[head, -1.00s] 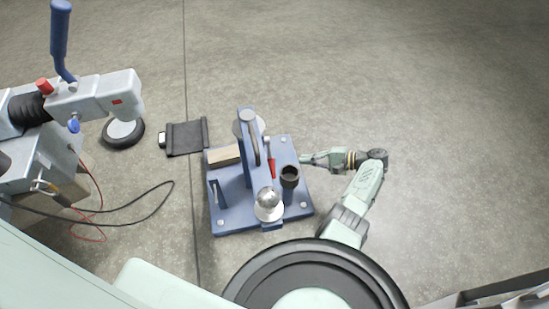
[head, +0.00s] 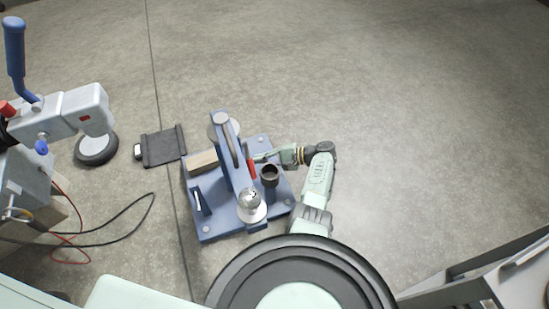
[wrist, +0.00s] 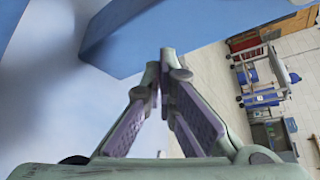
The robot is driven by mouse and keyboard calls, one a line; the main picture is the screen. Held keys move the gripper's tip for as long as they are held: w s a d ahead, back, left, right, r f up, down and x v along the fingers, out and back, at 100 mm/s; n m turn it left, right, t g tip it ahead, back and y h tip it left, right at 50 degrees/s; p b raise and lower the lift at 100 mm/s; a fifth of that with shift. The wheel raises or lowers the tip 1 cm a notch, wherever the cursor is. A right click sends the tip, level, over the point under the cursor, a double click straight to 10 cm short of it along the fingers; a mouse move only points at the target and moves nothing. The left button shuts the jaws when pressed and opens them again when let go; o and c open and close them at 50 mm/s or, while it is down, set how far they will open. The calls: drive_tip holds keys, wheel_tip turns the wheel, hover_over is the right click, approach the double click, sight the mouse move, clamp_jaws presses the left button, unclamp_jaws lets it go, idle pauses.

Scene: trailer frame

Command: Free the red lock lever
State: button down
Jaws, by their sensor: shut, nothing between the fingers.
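The red lock lever (head: 251,169) stands on the blue stand (head: 215,224), between its upright and a dark open cup (head: 270,174). A thin grey rod rises above its red part. My gripper (head: 260,157) reaches in from the right, with its tips close beside the lever; I cannot tell if they touch it. In the wrist view my gripper (wrist: 167,58) has its fingertips together with nothing between them. Blue stand surfaces (wrist: 175,35) fill the upper left there, and the lever does not show.
A shiny ball (head: 250,198) sits at the stand's near side, and a tan block (head: 202,161) on its left. A hitch with a blue crank handle (head: 15,50), loose cables (head: 120,216) and a black flat item (head: 162,146) lie left.

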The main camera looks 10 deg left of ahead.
sight(249, 160)
drive_tip(key=s+p, duration=0.1)
drive_tip(key=s+r, duration=0.1)
drive_tip(key=s+r+p, duration=0.1)
drive_tip(key=shift+s+d+p, duration=0.1)
drive_tip(key=shift+d+p, duration=0.2)
drive_tip(key=shift+r, duration=0.1)
drive_tip(key=s+m+p, duration=0.1)
drive_tip(key=p, duration=0.1)
drive_tip(key=s+d+r+g+h+p, duration=0.1)
drive_tip(key=p, duration=0.1)
drive_tip(key=shift+d+m+p, duration=0.15)
drive_tip(key=shift+m+p, duration=0.25)
